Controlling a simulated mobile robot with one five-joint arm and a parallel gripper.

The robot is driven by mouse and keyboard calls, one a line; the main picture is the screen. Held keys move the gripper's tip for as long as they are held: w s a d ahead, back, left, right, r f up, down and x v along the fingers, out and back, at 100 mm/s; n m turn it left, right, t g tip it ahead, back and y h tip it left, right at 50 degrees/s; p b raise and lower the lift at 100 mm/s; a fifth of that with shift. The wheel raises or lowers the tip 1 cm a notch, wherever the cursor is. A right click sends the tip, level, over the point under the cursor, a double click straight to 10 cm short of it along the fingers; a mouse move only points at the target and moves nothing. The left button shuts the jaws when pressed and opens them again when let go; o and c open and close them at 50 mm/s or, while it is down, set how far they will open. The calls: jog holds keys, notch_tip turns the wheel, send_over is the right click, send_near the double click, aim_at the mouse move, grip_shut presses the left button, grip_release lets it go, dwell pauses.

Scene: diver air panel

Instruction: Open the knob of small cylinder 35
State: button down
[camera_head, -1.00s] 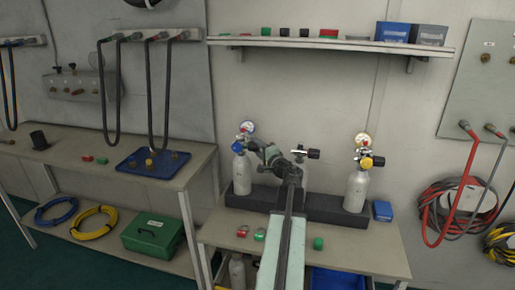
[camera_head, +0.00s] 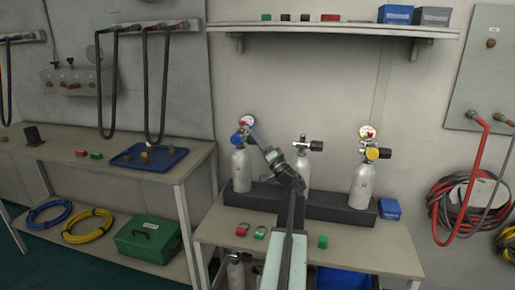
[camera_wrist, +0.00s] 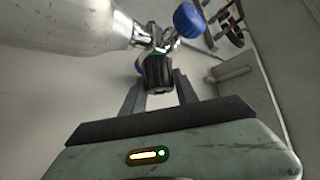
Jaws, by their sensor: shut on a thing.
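Three small grey cylinders stand in a dark rack (camera_head: 330,208) on the right bench. The left cylinder (camera_head: 241,172) has a blue part and a gauge on top, the middle cylinder (camera_head: 303,174) a black knob, the right cylinder (camera_head: 362,185) a yellow part and a gauge. Their numbers are too small to read. My gripper (camera_head: 252,133) is at the top of the left cylinder. In the wrist view, my gripper (camera_wrist: 158,90) is shut on a black knob (camera_wrist: 157,72) of that cylinder (camera_wrist: 70,28), with a blue part (camera_wrist: 188,20) beyond.
A blue box (camera_head: 389,209) stands right of the rack. Small red and green items lie at the bench front, including a green one (camera_head: 323,242). A wall shelf (camera_head: 340,29) runs above. A second bench with a blue tray (camera_head: 130,159) stands left.

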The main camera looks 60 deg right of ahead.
jog(key=shift+f+n+t+y+b, duration=0.1)
jog(key=shift+n+t+y+b, duration=0.55)
jog(key=shift+n, duration=0.55)
jog(key=c, duration=0.9)
grip_release()
jog(key=shift+c, duration=0.2)
